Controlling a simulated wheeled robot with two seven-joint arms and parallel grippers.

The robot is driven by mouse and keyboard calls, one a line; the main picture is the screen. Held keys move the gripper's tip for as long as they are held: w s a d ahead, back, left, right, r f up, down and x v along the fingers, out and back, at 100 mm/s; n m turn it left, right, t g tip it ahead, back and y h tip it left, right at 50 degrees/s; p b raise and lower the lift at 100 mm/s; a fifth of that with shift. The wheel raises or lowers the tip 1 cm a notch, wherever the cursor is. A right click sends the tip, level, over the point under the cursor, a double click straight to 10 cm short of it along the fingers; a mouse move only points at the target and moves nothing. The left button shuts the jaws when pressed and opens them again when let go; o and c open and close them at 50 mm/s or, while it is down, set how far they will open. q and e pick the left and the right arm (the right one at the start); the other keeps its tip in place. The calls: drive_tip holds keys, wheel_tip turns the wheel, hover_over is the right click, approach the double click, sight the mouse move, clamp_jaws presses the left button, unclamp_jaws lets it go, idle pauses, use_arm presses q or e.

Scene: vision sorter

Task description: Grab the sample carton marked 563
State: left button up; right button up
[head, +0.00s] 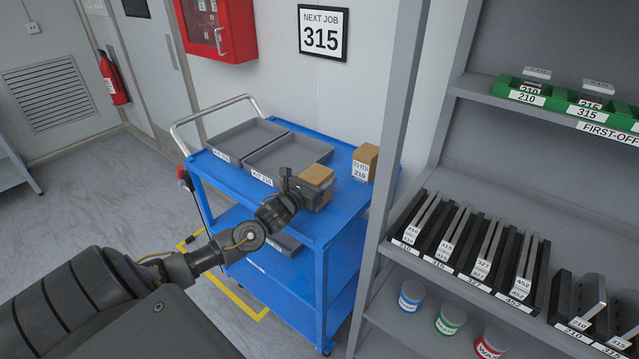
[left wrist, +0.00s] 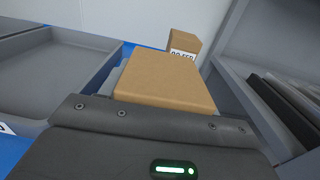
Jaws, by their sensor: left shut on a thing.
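A brown carton (head: 318,174) is held in my left gripper (head: 308,190) over the front right of the blue cart's top shelf (head: 338,208). The same carton (left wrist: 165,78) fills the middle of the left wrist view, just beyond the gripper body. No label shows on its visible faces, so I cannot read its number. I cannot tell whether it touches the shelf. A second brown carton (head: 366,158) stands upright behind it to the right, with a white label reading 210. It also shows at the back in the left wrist view (left wrist: 184,41). My right gripper is out of view.
Two grey trays (head: 290,153) lie at the left of the cart top. A grey shelf unit (head: 396,130) with labelled racks, green bins and jars stands close on the right. A wall sign (head: 323,34) reads "NEXT JOB 315". Floor to the left is mostly clear.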

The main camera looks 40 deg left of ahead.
use_arm(q)
wheel_tip(320, 180, up, 3)
drive_tip(key=shift+f+b, duration=0.15)
drive_tip(key=shift+b, duration=0.45)
drive_tip(key=s+a+r, duration=0.1)
drive_tip(key=r, duration=0.1)
drive_tip(key=s+a+r, duration=0.1)
drive_tip(key=s+r, duration=0.1)
drive_tip(key=s+a+r+b, duration=0.1)
drive_tip(key=r, duration=0.1)
drive_tip(key=shift+s, duration=0.4)
drive_tip(key=s+a+r, duration=0.3)
drive_tip(key=s+a, duration=0.1)
drive_tip(key=s, duration=0.3)
drive_tip(key=shift+a+r, duration=0.3)
drive_tip(key=shift+r, duration=0.1)
